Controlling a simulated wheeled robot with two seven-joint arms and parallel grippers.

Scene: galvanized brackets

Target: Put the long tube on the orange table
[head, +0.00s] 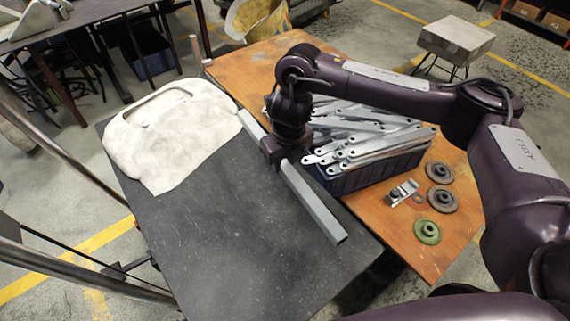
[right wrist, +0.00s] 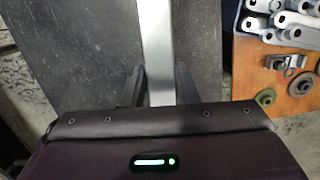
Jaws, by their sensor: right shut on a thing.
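The long grey square tube (head: 315,208) lies or hovers along the right edge of the dark table (head: 230,240); I cannot tell whether it touches the surface. My right gripper (head: 285,150) is shut around the tube near its middle and hides that part. In the right wrist view the tube (right wrist: 157,50) runs between the two fingers (right wrist: 159,88). The orange table (head: 415,240) stands just right of the dark table, partly behind my right arm. My left gripper does not show.
A dark blue crate (head: 365,178) heaped with galvanized brackets (head: 370,140) stands on the orange table. Dark discs (head: 441,200), a green disc (head: 427,232) and a small metal clamp (head: 402,192) lie in front of it. A pale panel (head: 165,130) lies on the dark table's far part.

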